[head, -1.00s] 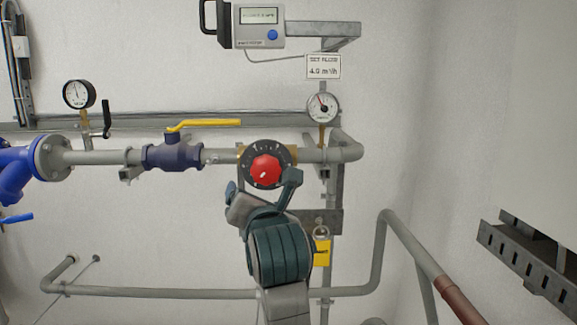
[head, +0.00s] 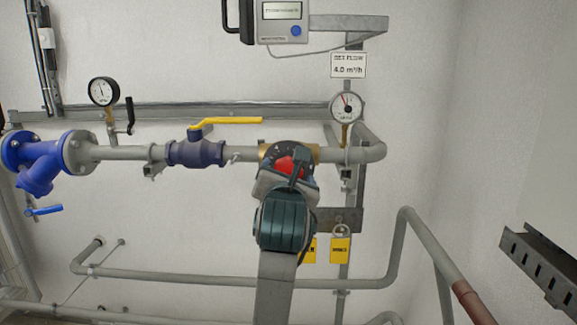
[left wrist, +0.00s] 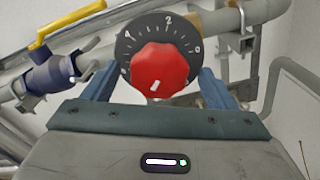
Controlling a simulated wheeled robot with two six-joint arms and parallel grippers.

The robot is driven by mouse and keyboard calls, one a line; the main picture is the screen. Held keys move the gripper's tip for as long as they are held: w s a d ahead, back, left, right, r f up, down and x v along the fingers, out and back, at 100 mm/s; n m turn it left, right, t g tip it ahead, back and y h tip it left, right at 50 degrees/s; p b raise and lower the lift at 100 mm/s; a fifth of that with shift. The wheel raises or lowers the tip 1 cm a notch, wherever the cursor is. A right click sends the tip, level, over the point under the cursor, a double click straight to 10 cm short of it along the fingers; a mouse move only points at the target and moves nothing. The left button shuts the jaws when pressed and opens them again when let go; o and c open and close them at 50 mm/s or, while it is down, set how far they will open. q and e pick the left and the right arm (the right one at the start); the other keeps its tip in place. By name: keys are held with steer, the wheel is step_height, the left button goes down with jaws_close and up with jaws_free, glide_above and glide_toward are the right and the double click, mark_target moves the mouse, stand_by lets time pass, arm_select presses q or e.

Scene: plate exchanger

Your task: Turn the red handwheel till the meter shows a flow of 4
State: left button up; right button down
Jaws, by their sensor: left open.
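The red handwheel (head: 291,165) sits on a brass valve in the pipe, partly hidden by my left gripper (head: 288,178) in the head view. In the left wrist view the handwheel (left wrist: 160,68) shows clearly before a black dial (left wrist: 128,48) marked 0, 2 and 4, with a white mark on its lower part. My left gripper (left wrist: 155,88) is open, its blue fingers on either side of the handwheel; contact cannot be told. The meter (head: 283,22) has a small screen, too blurred to read. A sign (head: 348,65) reads 4.0 m³/h.
A round gauge (head: 346,106) stands right of the handwheel, another gauge (head: 103,92) far left. A yellow-levered valve (head: 196,152) is on the pipe to the left. Yellow tags (head: 339,250) hang below right. A grey pipe (head: 230,279) runs below.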

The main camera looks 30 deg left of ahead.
arm_select(q)
steer(key=shift+x, duration=0.9)
steer(key=shift+w+a, duration=0.15)
steer(key=shift+w, duration=0.1)
steer(key=c, duration=1)
arm_select(e)
steer(key=shift+a+r, duration=0.25)
steer(key=shift+r, duration=0.1)
arm_select(q)
steer(key=shift+p, duration=0.3)
arm_select(e)
steer(key=shift+r, duration=0.1)
